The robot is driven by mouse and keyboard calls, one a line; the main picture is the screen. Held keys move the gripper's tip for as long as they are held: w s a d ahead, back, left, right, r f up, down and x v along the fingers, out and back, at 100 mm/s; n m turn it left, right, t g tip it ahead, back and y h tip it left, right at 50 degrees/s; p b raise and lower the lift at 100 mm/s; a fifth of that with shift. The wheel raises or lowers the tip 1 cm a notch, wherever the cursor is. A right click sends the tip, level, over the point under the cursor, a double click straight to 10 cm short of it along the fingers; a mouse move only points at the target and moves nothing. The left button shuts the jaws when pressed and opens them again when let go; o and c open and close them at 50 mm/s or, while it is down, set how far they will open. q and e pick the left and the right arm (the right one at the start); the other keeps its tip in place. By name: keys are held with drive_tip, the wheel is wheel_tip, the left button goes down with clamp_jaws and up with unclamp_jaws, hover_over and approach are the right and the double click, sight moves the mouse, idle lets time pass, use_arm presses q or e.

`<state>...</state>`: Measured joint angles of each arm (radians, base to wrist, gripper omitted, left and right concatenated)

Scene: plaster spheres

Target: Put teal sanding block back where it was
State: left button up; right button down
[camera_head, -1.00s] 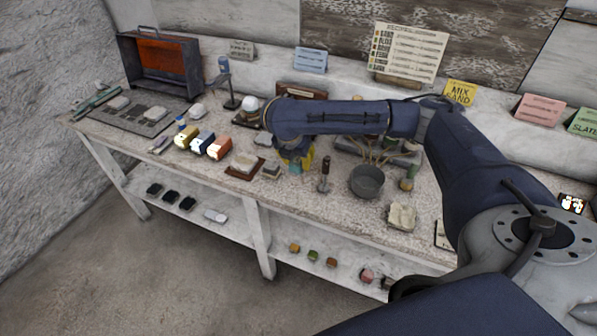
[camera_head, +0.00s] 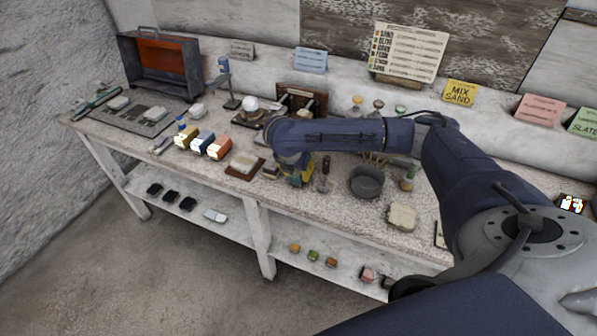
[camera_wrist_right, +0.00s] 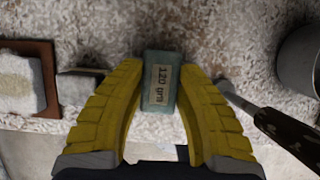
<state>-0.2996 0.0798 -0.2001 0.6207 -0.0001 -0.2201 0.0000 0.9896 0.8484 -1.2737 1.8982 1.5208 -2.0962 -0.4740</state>
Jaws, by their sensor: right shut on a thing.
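The teal sanding block (camera_wrist_right: 158,103) carries a "120" grit label and sits between the yellow fingers of my right gripper (camera_wrist_right: 160,72), which is shut on it. In the head view my right gripper (camera_head: 293,174) points down near the front middle of the bench (camera_head: 330,210), with a bit of teal at its fingertips. The block is low over the speckled bench top; I cannot tell whether it touches. My left gripper is not in view.
A small grey block (camera_head: 270,171) and a pale slab on a brown tray (camera_head: 243,167) lie left of the gripper. A dark-handled tool (camera_head: 324,172) and a grey bucket (camera_head: 366,184) stand to its right. The bench's front edge is close.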

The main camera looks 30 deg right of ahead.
drive_tip(key=shift+f, duration=0.15)
drive_tip(key=c, duration=1)
unclamp_jaws()
drive_tip(key=shift+c, duration=0.2)
drive_tip(key=v, duration=1.2)
